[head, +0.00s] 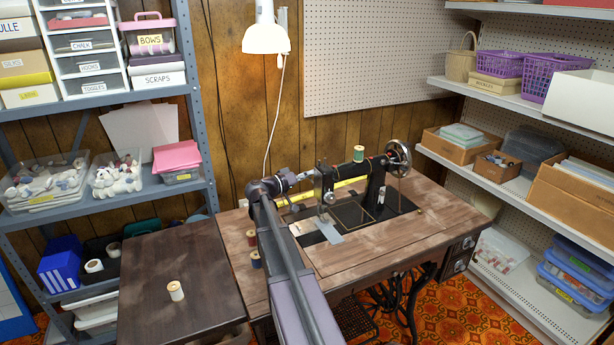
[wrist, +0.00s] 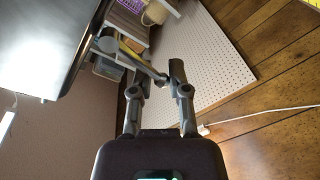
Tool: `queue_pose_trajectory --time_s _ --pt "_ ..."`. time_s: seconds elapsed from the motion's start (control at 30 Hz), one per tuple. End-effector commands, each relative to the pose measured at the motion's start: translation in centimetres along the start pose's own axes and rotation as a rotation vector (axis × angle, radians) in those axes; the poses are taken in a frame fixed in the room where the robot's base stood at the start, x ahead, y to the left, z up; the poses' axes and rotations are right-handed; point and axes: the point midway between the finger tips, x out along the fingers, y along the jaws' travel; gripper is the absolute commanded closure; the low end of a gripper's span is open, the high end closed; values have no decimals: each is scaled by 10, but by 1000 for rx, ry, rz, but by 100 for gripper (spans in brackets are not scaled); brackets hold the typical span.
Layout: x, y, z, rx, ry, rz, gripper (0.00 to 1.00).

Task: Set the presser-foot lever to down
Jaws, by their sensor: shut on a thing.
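The black treadle sewing machine (head: 377,186) stands on the wooden sewing table (head: 430,235). A blue-grey cloth (head: 333,233) lies at its needle end. My gripper (head: 308,177) is at the left end of the machine's head. The lever is too small to make out in the head view. I cannot tell whether it is up or down. The machine's dark body (wrist: 50,40) fills the upper left of the wrist view.
A green thread spool (head: 358,153) stands on top of the machine, near the handwheel (head: 398,158). A cream spool (head: 175,290) stands on the dark side table (head: 180,255). A white lamp (head: 266,35) hangs above. Shelves stand at both sides.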

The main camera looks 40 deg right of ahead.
Motion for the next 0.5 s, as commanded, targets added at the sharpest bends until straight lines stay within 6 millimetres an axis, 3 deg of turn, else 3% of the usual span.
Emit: queue_pose_trajectory --time_s 0.5 --pt "0 -9 9 -203 -28 -23 100"
